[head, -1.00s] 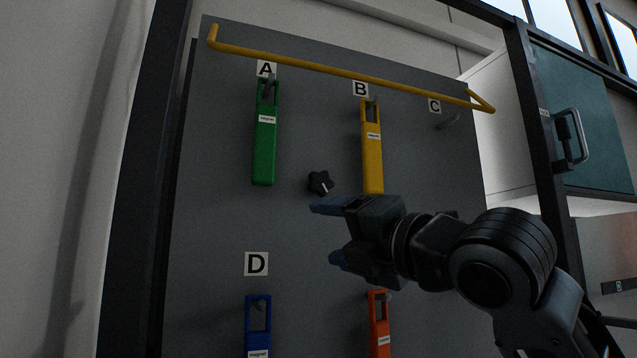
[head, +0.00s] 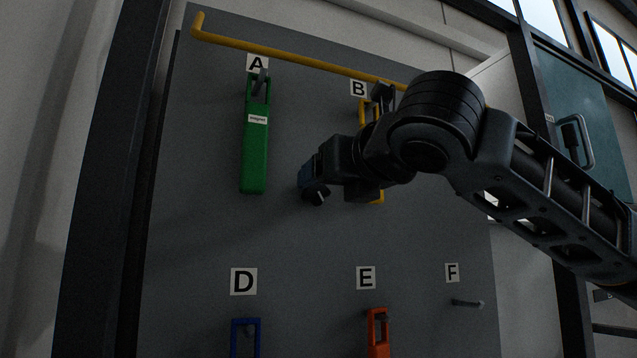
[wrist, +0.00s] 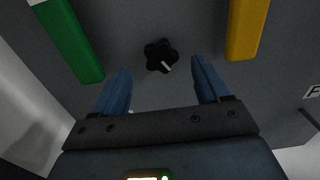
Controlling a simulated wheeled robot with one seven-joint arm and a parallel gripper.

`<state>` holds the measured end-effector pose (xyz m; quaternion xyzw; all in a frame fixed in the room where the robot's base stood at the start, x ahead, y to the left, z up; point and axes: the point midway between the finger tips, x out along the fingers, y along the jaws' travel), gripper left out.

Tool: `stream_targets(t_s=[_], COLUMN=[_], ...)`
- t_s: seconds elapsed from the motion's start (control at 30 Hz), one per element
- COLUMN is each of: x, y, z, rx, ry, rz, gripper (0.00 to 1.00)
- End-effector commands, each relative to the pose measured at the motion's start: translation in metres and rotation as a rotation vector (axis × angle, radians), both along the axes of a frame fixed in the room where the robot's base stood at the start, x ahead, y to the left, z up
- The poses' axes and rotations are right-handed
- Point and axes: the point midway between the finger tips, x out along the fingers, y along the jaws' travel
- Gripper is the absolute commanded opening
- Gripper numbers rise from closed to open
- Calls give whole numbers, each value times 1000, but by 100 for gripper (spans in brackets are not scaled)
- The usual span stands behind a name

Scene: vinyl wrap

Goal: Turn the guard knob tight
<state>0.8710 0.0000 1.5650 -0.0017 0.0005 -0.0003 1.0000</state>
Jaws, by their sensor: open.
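The guard knob (wrist: 160,56) is a small black lobed knob with a white pointer mark, on the grey board. In the wrist view it lies just beyond and between the two blue fingertips of my gripper (wrist: 160,78), with space on both sides. The gripper is open and empty. In the head view my gripper (head: 308,182) is up at the board beside the knob (head: 316,195), which is partly hidden by it. The knob's mark points to the lower right in the wrist view. I cannot tell whether a finger touches it.
A green holder (head: 255,150) hangs at A, left of my gripper. A yellow holder (wrist: 247,28) hangs close on the right, mostly behind my arm in the head view. Blue (head: 245,338) and orange (head: 378,335) holders hang below. A yellow rail (head: 290,58) crosses the top.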

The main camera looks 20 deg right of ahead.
Motion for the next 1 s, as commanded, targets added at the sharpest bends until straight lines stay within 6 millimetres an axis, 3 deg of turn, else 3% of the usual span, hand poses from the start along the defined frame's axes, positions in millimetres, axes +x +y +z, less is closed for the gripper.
stream_targets(t_s=[0.3, 0.7, 1.0], x=[44, 52, 52], y=[0, 0, 0], z=[2, 0, 0], rx=[4, 3, 3], ry=[1, -1, -1], rz=[0, 0, 0], gripper=[75, 75, 46])
